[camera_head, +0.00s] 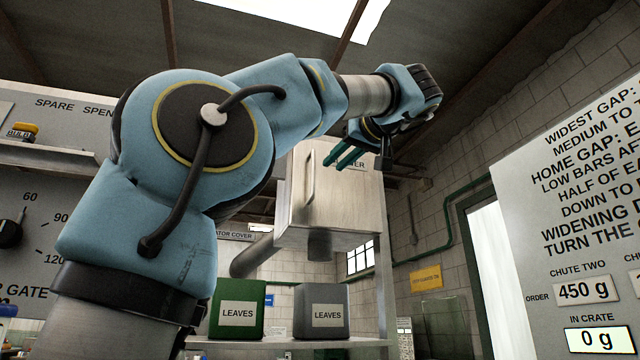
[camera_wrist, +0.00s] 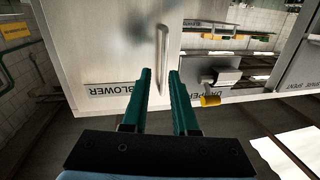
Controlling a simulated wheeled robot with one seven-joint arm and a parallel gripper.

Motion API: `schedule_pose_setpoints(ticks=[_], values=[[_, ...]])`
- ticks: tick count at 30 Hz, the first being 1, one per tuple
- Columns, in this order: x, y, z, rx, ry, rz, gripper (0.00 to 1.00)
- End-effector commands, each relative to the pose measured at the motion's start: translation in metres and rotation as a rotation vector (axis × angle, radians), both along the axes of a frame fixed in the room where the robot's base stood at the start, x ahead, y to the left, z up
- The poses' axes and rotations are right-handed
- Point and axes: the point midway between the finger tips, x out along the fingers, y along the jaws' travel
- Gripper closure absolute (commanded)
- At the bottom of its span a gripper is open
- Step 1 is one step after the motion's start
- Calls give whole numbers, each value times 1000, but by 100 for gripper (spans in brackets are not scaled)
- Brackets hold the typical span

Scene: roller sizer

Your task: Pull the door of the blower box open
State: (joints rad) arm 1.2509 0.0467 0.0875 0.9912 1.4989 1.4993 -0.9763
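The blower box (camera_head: 345,210) is a pale metal cabinet in the middle of the head view. Its upright bar handle (camera_head: 310,181) is near the left edge of the front, and the door looks shut. In the wrist view the door (camera_wrist: 105,55) carries an upside-down BLOWER label, and the handle (camera_wrist: 162,60) stands just beyond the fingertips. My gripper (camera_head: 340,155) is in front of the box's upper part. Its two green fingers also show in the wrist view (camera_wrist: 160,73), apart with nothing between them. The handle appears clear of the fingers; the exact distance is hard to tell.
A green LEAVES bin (camera_head: 237,333) and a grey LEAVES bin (camera_head: 321,334) stand on a shelf below the box. A duct (camera_head: 251,256) runs beside its lower left. A large sign panel (camera_head: 570,150) is at right. In the wrist view, a yellow-ended part (camera_wrist: 210,100) is right of the fingers.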

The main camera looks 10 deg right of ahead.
Motion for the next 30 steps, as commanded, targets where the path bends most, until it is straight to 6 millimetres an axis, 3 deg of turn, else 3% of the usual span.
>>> schedule_pose_setpoints(ticks=[1, 5, 21, 30], values=[[-7, 3, 11, -30, -21, 5, 73], [-8, 10, 19, -53, -41, 20, 73], [76, 37, 21, -47, -38, 18, 73], [90, 42, 17, -48, -38, 16, 73]])
